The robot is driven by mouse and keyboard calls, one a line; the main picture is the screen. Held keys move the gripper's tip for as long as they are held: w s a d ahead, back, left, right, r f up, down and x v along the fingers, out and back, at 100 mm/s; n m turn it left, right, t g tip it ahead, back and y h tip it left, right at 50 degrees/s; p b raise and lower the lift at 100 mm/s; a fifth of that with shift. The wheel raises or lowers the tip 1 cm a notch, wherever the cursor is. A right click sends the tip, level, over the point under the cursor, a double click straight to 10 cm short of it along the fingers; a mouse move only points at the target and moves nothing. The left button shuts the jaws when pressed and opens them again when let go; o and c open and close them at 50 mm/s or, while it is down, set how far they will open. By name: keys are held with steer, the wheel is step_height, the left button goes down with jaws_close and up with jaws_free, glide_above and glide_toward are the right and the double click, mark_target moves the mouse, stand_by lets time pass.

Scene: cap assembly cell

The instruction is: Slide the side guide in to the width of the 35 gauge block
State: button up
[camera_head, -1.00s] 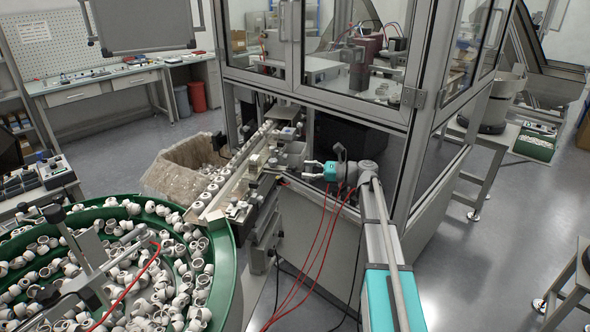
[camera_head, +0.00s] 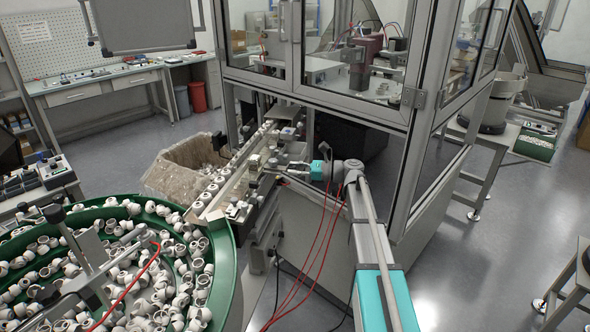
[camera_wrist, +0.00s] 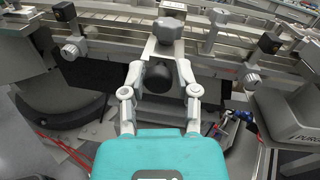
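The side guide is a long metal rail (camera_wrist: 110,38) crossing the top of the wrist view, with several grey knobs and black clamp blocks along it. In the head view the conveyor line (camera_head: 236,181) carrying it is small. My gripper (camera_wrist: 163,62) points at the rail with its two fingers parted. A grey faceted knob (camera_wrist: 167,30) is just beyond the fingertips, and a dark round part (camera_wrist: 158,77) shows between the fingers. Contact with either cannot be told. In the head view my gripper (camera_head: 296,168) reaches the right side of the line. I cannot pick out the 35 gauge block.
A green bowl (camera_head: 226,262) full of white caps stands at the front left. A lined carton (camera_head: 180,168) is left of the line. The cell's frame post (camera_head: 412,120) rises close to my arm. Red hoses hang below the gripper.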

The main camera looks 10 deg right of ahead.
jaws_close()
steer(key=shift+w+a, duration=0.4)
steer(key=shift+a, duration=0.2)
steer(key=o, duration=0.6)
jaws_free()
steer(key=shift+s, duration=0.1)
steer(key=shift+v, duration=5.95)
